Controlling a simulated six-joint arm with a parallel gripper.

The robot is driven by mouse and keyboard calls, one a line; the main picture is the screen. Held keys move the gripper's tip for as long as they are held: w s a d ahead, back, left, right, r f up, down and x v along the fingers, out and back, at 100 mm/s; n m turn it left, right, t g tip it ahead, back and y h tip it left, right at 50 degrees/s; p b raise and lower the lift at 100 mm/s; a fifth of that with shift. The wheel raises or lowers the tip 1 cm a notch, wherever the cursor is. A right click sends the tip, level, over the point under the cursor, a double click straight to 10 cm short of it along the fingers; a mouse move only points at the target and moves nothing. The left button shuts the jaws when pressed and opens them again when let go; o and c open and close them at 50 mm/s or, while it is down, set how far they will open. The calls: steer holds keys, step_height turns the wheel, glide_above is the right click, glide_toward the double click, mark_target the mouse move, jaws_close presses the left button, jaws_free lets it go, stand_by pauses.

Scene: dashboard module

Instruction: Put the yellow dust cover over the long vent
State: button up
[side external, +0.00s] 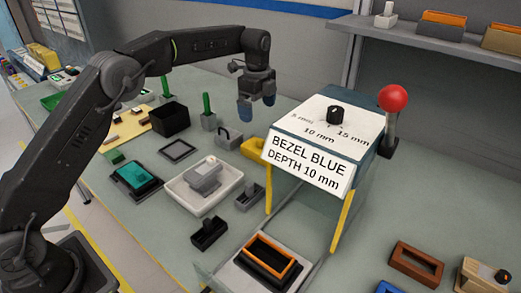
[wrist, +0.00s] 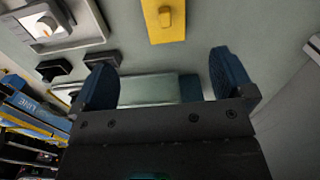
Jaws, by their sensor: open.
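A yellow piece with a small raised knob, apparently the dust cover (wrist: 165,28), lies flat at the top of the wrist view. In the side view a yellow piece (side external: 252,146) shows beside the labelled box, partly hidden by it. My gripper (side external: 257,103) is open and empty, raised above the bench behind that box. In the wrist view my gripper (wrist: 163,62) has its two blue fingers wide apart, with the yellow piece beyond them and not between them. I cannot tell which part is the long vent.
The box (side external: 310,160) reads "BEZEL BLUE DEPTH 10 mm" and has a red-knobbed lever (side external: 393,98) beside it. A white tray (side external: 178,188) holds a grey block. An orange-rimmed black part (side external: 265,260) sits in front. Small parts crowd the left bench.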

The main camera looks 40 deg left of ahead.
mark_target(260, 147)
steer(key=shift+w+f+m, duration=0.15)
steer(key=shift+w+f, duration=0.05)
steer(key=shift+f, duration=0.25)
steer(key=shift+w+f+m, duration=0.15)
steer(key=shift+f, duration=0.3)
step_height(260, 147, down, 13)
steer(key=shift+w+d+f, duration=0.1)
steer(key=shift+d, duration=0.05)
steer(key=c, duration=1)
step_height(260, 147, up, 9)
steer(key=shift+f, duration=0.1)
steer(key=s+a+r+n, duration=0.1)
steer(key=s+r+n, duration=0.1)
steer(key=s+n, duration=0.7)
steer(key=s+a+r+n, duration=0.2)
steer(key=s+r+n, duration=0.1)
steer(key=s+n, duration=0.6)
steer(key=shift+s, duration=1)
